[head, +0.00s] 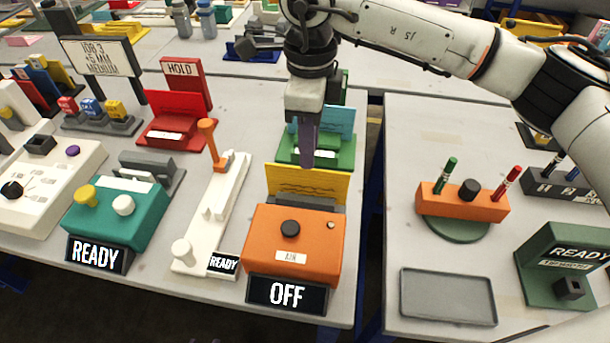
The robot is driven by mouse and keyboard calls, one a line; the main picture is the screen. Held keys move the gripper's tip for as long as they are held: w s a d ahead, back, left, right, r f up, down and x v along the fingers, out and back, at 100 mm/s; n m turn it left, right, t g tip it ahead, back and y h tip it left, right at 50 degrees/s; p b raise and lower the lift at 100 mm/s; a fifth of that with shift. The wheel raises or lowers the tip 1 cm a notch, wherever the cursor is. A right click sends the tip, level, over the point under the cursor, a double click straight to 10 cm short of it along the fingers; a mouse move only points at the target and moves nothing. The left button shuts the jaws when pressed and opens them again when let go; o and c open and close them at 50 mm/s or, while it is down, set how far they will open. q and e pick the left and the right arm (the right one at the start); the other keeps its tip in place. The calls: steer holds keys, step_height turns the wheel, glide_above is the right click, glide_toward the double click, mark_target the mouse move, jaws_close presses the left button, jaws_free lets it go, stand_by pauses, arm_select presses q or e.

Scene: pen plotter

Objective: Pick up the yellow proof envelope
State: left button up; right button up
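My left gripper is not in view.
A green holder with a blue-green card (342,121) stands behind the sheet. A white lever device (213,215) and a teal READY box (117,212) stand left. Right of the table gap, an orange pen block (440,200) stands behind an empty grey tray (447,296).

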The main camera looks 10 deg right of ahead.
step_height(320, 180, down, 2)
steer(key=p, duration=0.1)
glide_above(307, 185)
step_height(307, 185, down, 5)
steer(key=shift+w+r, duration=0.1)
steer(key=shift+r, duration=0.05)
steer(key=shift+f, duration=0.3)
steer(key=shift+c, duration=0.5)
jaws_close()
